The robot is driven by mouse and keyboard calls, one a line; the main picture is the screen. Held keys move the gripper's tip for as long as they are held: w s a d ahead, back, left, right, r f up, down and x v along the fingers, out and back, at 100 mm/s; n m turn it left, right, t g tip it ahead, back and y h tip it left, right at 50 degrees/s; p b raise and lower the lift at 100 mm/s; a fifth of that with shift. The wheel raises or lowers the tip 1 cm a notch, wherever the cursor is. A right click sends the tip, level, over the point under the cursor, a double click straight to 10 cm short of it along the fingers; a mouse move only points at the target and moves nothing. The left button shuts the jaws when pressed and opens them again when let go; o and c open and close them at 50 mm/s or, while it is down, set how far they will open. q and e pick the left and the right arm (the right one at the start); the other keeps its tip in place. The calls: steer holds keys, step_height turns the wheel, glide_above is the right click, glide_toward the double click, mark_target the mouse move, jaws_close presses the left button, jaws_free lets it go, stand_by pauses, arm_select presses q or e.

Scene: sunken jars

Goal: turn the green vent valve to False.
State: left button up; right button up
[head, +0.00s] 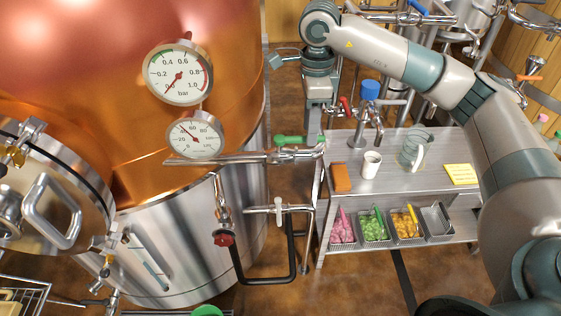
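The green vent valve (289,140) has a green lever that lies roughly level, along the horizontal steel pipe (235,158) at the right side of the copper tank. My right arm comes in from the right and bends down at the wrist. My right gripper (315,132) points down at the right end of the green lever, very close to it. I cannot tell whether it touches the lever. Its fingers are small and partly hidden, so their opening does not show. My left gripper is not in view.
Two dial gauges, one large (178,75) and one smaller (195,136), sit left of the valve. A red-knobbed valve (224,238) and a white-handled valve (279,210) are below. The steel table (400,187) at right holds a mug (371,164) and a jug (413,149).

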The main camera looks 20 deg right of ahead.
steer(key=shift+f, duration=0.65)
steer(key=shift+w+r, duration=0.1)
steer(key=shift+d+f+b, duration=0.1)
steer(key=shift+f+b, duration=1.2)
steer(key=shift+f, duration=0.15)
